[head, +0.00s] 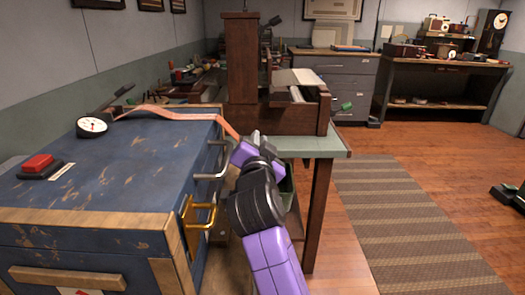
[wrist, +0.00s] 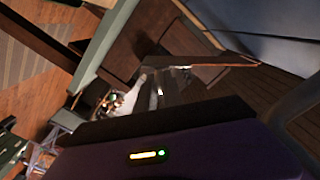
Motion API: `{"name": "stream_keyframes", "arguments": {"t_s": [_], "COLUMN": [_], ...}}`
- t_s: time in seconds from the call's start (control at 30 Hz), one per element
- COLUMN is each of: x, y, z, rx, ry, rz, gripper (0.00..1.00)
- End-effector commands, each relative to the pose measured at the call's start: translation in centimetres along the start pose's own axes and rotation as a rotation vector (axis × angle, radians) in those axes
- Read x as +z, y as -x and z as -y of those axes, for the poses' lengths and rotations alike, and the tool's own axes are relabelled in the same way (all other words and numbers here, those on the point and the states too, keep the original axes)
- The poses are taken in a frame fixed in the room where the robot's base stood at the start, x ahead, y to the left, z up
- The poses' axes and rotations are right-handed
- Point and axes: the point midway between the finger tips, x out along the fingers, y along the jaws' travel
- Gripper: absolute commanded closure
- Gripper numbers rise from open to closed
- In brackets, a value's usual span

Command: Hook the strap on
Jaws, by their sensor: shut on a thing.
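An orange-pink strap (head: 170,113) runs from a dark lever (head: 108,101) at the back of the blue chest's top (head: 120,160) and over its right edge. My gripper (head: 240,147) is just beyond that edge, shut on the strap's end; its fingertips are mostly hidden in the head view. In the wrist view the strap (wrist: 225,61) stretches right from my gripper (wrist: 165,80). A silver bar hook (head: 212,176) sticks out of the chest's right side, left of my gripper. A yellow bracket (head: 200,215) is on the same side, nearer. The strap is apart from both.
A round gauge (head: 91,126) and a red button (head: 38,163) are on the chest top. A green-topped table (head: 335,145) with a dark wooden machine (head: 242,65) stands close behind my gripper. Open floor and a striped rug (head: 390,220) lie to the right.

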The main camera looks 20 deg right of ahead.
Motion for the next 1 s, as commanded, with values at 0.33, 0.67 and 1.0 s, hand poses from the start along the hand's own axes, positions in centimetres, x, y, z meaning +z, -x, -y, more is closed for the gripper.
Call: {"name": "stream_keyframes", "arguments": {"t_s": [0.33, 0.67, 1.0], "x": [2.3, 2.7, 2.7], "y": [-0.1, -0.1, -0.1], "z": [-1.0, -0.9, -0.9], "rx": [0.018, 0.019, 0.019], "ry": [-0.058, -0.056, -0.055], "rz": [0.005, 0.007, 0.008], "gripper": [1.00, 1.00, 0.76]}}
